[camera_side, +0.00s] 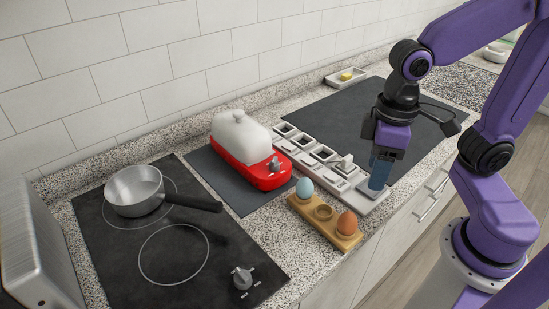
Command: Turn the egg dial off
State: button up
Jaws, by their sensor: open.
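A red appliance with a white domed lid (240,136) sits on a dark mat, and looks like an egg cooker. A grey dial (274,164) is on its red front. Its setting is too small to read. My gripper (378,182) points down over the near right end of a pale switch panel, to the right of the red appliance and apart from its dial. It is open, and I see nothing held in it.
A wooden holder (324,213) bears a blue egg (304,187) and a brown egg (347,223). The pale panel (313,153) has several square switches. A steel pan (135,190) stands on the black cooktop (190,225), which has its own knob (242,277). A dark mat (340,117) lies behind my gripper.

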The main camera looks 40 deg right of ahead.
jog(key=w+a+r+m, duration=0.2)
jog(key=w+m, duration=0.4)
jog(key=w+a+r+m, duration=0.2)
jog(key=w+a+m, duration=0.1)
jog(key=w+m, duration=0.35)
jog(key=m, duration=1.1)
send_near(274, 159)
notch_tip(274, 159, down, 10)
jog(key=shift+w+r, duration=0.1)
grip_shut()
